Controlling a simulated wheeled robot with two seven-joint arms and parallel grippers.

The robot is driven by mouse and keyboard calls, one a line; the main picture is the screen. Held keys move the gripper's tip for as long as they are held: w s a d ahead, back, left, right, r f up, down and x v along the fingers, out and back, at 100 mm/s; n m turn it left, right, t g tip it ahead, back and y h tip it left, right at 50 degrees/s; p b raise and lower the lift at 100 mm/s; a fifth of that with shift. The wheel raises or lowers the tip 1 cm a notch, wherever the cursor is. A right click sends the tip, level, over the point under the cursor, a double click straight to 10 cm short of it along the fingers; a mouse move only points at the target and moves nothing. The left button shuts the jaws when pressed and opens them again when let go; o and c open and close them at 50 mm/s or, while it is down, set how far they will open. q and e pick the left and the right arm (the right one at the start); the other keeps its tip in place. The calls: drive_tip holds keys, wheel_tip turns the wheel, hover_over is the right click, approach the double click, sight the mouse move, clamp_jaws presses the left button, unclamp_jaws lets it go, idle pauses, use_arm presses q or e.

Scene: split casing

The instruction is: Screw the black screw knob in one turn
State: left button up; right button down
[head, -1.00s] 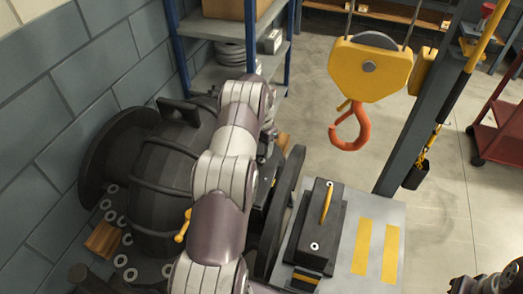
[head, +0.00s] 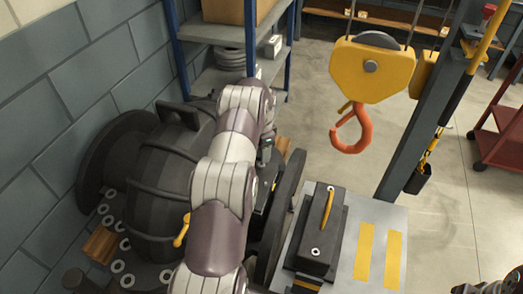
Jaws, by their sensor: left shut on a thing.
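A big dark split casing (head: 172,178) fills the left of the head view, with a dark flange ring (head: 284,215) at its right. My left arm crosses in front of it and covers much of the joint. My left gripper (head: 265,153) is small and partly hidden behind the arm, low between the casing and the flange ring. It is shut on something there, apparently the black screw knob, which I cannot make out. A small part of my right arm shows at the bottom right corner; its gripper jaws are not visible.
A yellow hoist block (head: 372,68) with an orange hook (head: 351,132) hangs at centre right. Blue-framed shelves (head: 217,70) stand behind; open floor lies to the right.

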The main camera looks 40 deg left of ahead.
use_arm(q)
drive_tip(key=o, duration=1)
drive_tip(key=shift+o, duration=0.2)
drive_tip(key=shift+r, duration=0.3)
wheel_tip(320, 180, up, 4)
drive_tip(key=shift+w+r, duration=0.1)
drive_tip(key=shift+r, duration=0.15)
wheel_tip(320, 180, up, 8)
drive_tip(key=p, duration=0.7)
drive_tip(key=shift+f, duration=0.2)
